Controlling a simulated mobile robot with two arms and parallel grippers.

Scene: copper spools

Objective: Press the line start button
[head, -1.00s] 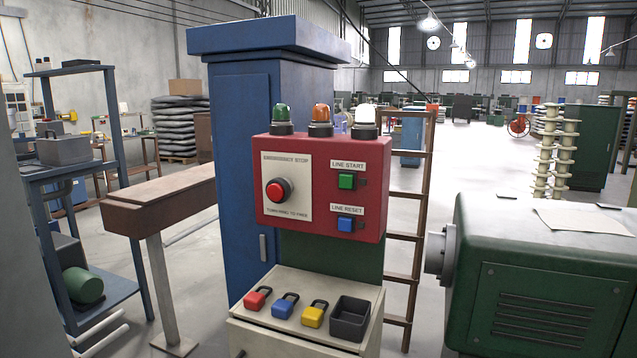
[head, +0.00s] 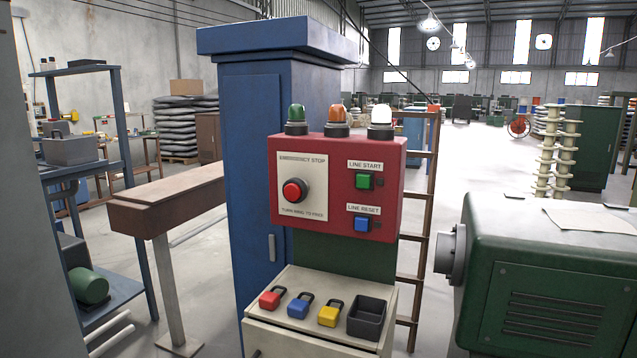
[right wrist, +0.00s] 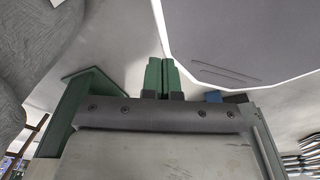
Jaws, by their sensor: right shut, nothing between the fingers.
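The green line start button (head: 363,181) is on the upper right of the red control box (head: 390,200), under a white label reading LINE START. Below it is the blue line reset button (head: 361,224). A large red emergency stop button (head: 294,191) is on a white plate at the left of the box. My right gripper (right wrist: 161,68) shows only in the right wrist view, its green fingers together and empty. No control box or button shows in that view. My left gripper is in neither view.
Below the box, a cream cabinet top (head: 283,318) carries red, blue and yellow padlocks and a dark tray (head: 367,318). A blue cabinet (head: 258,150) stands behind left. A green machine (head: 550,270) stands at right. Floor shows between it and the stand.

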